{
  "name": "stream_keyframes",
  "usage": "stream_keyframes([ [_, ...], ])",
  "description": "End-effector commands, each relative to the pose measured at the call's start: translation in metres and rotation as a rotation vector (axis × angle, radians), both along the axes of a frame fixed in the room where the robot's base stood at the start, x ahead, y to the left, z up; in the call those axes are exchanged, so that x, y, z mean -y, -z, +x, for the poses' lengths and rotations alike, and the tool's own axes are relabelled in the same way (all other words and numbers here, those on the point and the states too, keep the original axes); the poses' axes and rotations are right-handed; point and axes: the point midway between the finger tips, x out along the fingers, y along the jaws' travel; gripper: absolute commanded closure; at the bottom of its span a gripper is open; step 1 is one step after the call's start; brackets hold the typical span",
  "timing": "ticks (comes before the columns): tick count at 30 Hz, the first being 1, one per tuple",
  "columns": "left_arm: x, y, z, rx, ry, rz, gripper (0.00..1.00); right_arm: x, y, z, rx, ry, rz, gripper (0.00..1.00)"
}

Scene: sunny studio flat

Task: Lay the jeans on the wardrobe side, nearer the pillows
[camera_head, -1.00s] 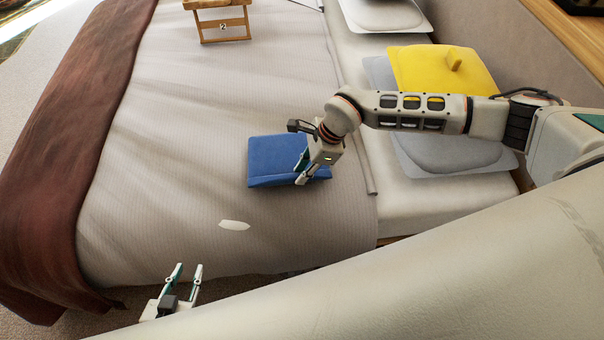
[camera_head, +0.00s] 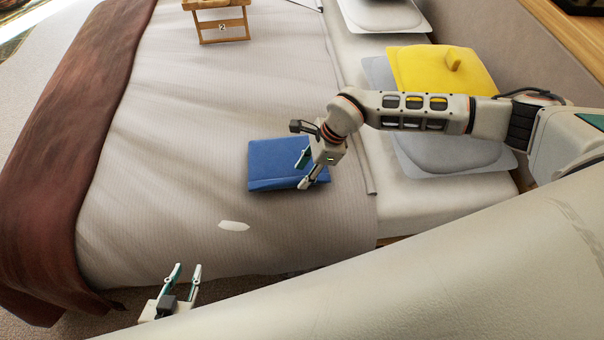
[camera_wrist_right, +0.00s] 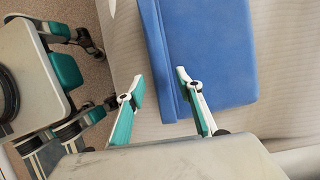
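The folded blue jeans (camera_head: 275,165) lie flat on the bed's pale striped cover (camera_head: 200,130), left of the pillows in the head view. My right gripper (camera_head: 303,170) is at their right edge with its fingers apart. In the right wrist view the open fingers (camera_wrist_right: 160,95) straddle an edge of the jeans (camera_wrist_right: 215,55); one finger overlaps the blue cloth and the other is beside it. My left gripper (camera_head: 185,270) is open and empty near the bed's lower edge, away from the jeans. The wardrobe cannot be made out.
A yellow cushion (camera_head: 425,65) and grey pillows (camera_head: 455,155) lie on the right. A wooden stand marked 2 (camera_head: 222,30) is at the top. A brown throw (camera_head: 60,150) covers the left end. The cover's middle is clear.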

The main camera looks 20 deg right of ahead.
Motion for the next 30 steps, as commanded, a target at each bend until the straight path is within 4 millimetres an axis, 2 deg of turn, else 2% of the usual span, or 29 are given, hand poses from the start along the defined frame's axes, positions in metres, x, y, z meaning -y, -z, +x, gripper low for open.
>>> stream_keyframes([
  [1,0.000,-0.003,0.001,0.003,0.000,-0.002,0.72,0.005,-0.012,0.001,0.006,0.001,-0.001,0.64],
  [6,0.002,-0.008,0.002,0.006,0.000,-0.008,0.72,0.017,-0.045,-0.002,0.005,0.001,0.000,0.64],
  [12,0.003,-0.010,0.000,0.003,-0.001,-0.013,0.72,0.030,-0.077,-0.006,0.003,0.000,0.000,0.64],
  [17,0.003,-0.009,-0.002,0.001,0.000,-0.014,0.72,0.036,-0.091,-0.007,0.001,0.002,0.000,0.64],
  [20,0.004,-0.009,-0.002,0.000,-0.001,-0.014,0.72,0.028,-0.094,-0.013,-0.014,0.002,0.026,0.64],
  [23,0.004,-0.008,-0.002,0.000,-0.001,-0.014,0.72,-0.006,-0.093,-0.032,-0.069,0.017,0.133,0.64],
  [26,0.004,-0.008,-0.002,-0.001,-0.001,-0.014,0.72,-0.066,-0.100,-0.063,-0.180,0.064,0.334,0.64],
  [27,0.004,-0.008,-0.002,-0.002,0.000,-0.015,0.72,-0.092,-0.108,-0.076,-0.238,0.098,0.431,0.64],
  [30,0.004,-0.007,-0.003,-0.002,0.000,-0.014,0.72,-0.148,-0.138,-0.099,-0.395,0.214,0.683,0.64],
])
